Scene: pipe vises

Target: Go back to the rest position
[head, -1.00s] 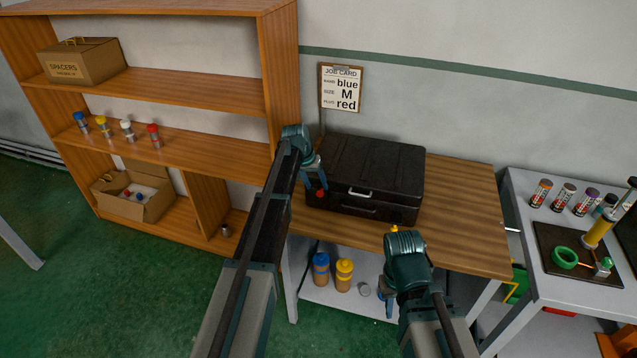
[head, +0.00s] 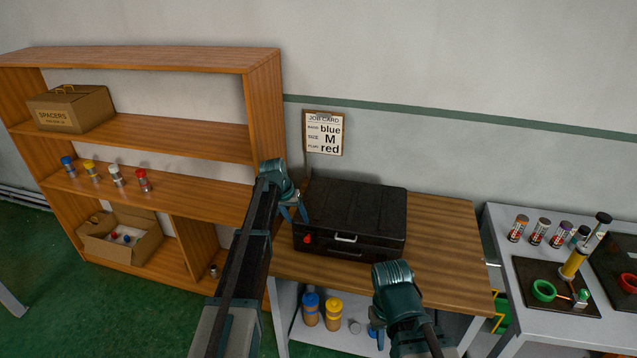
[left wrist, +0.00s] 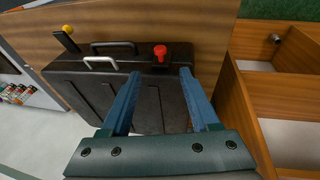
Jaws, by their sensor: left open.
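My left gripper (head: 296,214) is open and empty, in front of the left part of the closed black case (head: 370,207) on the wooden bench. Its two blue fingers are spread apart in the left wrist view (left wrist: 158,80), with the dark case (left wrist: 85,82) behind them. A red knob (head: 308,238) is at the case's front left; it also shows beyond the fingertips in the left wrist view (left wrist: 160,52), apart from them. My right gripper (head: 377,334) hangs low before the bench's front edge, and its fingers are mostly hidden.
A wooden shelf unit (head: 150,146) stands left, close to my left arm. A job card (head: 323,133) hangs on the wall. Blue and yellow bottles (head: 322,310) stand on the shelf under the bench (head: 445,250). A grey table (head: 500,238) with tubes stands right.

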